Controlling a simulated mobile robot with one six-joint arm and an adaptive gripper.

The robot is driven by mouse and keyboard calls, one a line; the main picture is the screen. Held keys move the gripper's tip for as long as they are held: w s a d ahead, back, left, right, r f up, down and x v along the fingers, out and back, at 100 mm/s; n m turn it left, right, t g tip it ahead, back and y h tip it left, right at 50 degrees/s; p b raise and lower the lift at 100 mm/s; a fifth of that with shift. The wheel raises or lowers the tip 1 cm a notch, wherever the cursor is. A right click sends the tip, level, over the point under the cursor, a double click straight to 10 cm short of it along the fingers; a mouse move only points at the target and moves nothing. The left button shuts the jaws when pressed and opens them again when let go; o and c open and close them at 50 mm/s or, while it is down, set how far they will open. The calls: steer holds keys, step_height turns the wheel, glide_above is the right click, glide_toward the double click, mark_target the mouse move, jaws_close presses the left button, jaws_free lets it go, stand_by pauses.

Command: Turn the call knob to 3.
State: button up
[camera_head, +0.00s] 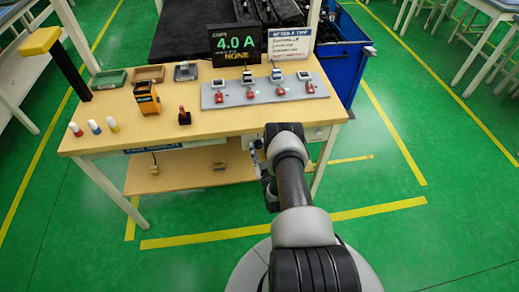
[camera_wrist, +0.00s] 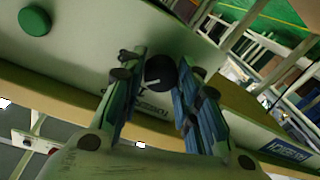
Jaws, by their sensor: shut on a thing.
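The call knob (camera_wrist: 161,72) is a round black knob with a white pointer line. It is on a pale panel in the wrist view. My gripper (camera_wrist: 159,66) has one finger on each side of the knob and is shut on it. Dark lettering shows on the panel by the fingers, partly hidden; I cannot read which number the pointer marks. In the head view my arm reaches the bench's front right edge, and the arm hides the knob there.
A green button (camera_wrist: 34,21) is on the same panel. A blue bin (camera_head: 343,62) stands behind right. Green floor is clear at right.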

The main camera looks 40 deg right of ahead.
steer(key=m+b, duration=0.1)
steer(key=m, duration=0.2)
steer(key=shift+f+m+h, duration=0.1)
steer(key=shift+m+h, duration=0.2)
steer(key=shift+m, duration=0.1)
steer(key=shift+m+t+b, duration=0.3)
steer(key=shift+m+b, duration=0.25)
steer(key=shift+m, duration=1.05)
steer(key=o, duration=1.1)
steer(key=v, duration=0.7)
steer(key=shift+s+a, duration=0.15)
steer(key=shift+s, duration=0.05)
